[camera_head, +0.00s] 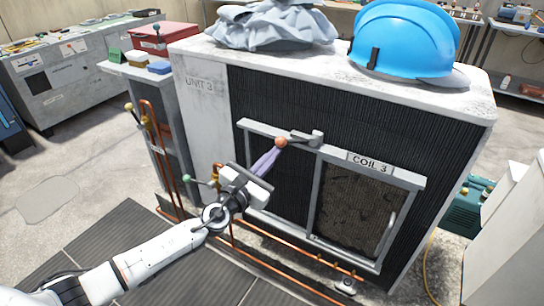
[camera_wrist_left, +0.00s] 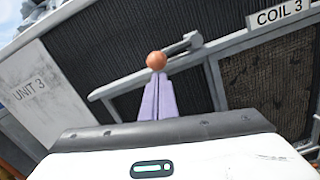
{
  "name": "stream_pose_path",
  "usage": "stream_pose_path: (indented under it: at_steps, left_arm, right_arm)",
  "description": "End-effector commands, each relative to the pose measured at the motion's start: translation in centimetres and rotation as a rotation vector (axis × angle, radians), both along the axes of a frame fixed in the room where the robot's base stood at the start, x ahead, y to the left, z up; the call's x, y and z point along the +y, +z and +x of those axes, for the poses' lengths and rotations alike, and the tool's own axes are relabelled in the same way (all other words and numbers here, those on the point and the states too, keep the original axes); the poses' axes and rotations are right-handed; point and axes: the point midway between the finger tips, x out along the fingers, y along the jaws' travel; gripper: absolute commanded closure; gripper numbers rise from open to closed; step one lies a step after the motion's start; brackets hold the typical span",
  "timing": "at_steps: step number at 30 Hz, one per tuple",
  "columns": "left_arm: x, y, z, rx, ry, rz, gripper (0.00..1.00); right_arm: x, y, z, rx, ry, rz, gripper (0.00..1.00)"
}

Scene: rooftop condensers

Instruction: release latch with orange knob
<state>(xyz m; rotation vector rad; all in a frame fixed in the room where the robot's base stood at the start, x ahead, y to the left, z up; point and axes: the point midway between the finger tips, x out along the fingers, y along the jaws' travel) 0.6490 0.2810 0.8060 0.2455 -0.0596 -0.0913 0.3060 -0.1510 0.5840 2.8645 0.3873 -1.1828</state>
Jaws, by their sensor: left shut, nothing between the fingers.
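The orange knob (camera_head: 281,142) sits at the left end of the grey latch lever (camera_head: 305,138), on the top rail of the frame on the condenser front. My left gripper (camera_head: 274,151) points up at the knob, its purple fingers shut with nothing between them. In the left wrist view the knob (camera_wrist_left: 156,60) appears right at the tips of the closed fingers (camera_wrist_left: 158,82). I cannot tell whether the tips touch it. The framed panel marked COIL 3 (camera_head: 370,161) is in place right of the latch. My right gripper is out of view.
The condenser marked UNIT 3 (camera_head: 199,84) carries a blue hard hat (camera_head: 405,42) and a crumpled grey cloth (camera_head: 272,24). Copper pipes (camera_head: 290,260) run low along its front. A red box (camera_head: 164,37) stands on a side unit at left.

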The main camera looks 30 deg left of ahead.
Motion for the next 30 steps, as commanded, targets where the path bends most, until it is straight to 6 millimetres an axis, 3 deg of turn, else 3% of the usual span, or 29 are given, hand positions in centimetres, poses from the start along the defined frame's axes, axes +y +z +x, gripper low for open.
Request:
stream_pose_path:
  at_steps: [5,13,15,21,30]
  left_arm:
    - [0.1,-0.6,0.0,-0.007,0.001,-0.001,1.00]
    - [0.5,-5.1,-0.3,-0.001,-0.008,0.000,1.00]
    - [0.7,-4.1,-2.6,0.004,-0.009,0.001,1.00]
    - [1.1,-4.4,-7.0,0.004,-0.008,0.002,1.00]
    - [1.4,-4.4,-10.1,0.002,-0.007,-0.001,1.00]
  right_arm:
    - [0.0,-1.0,-0.1,0.003,-0.001,0.003,0.69]
    - [0.2,-4.6,-0.2,0.000,-0.004,0.018,0.69]
    - [0.1,-3.0,-0.4,0.004,-0.001,0.015,0.69]
    - [0.0,-2.8,-0.3,-0.001,-0.001,0.013,0.69]
    - [-0.1,-3.1,-0.3,-0.001,0.001,0.010,0.69]
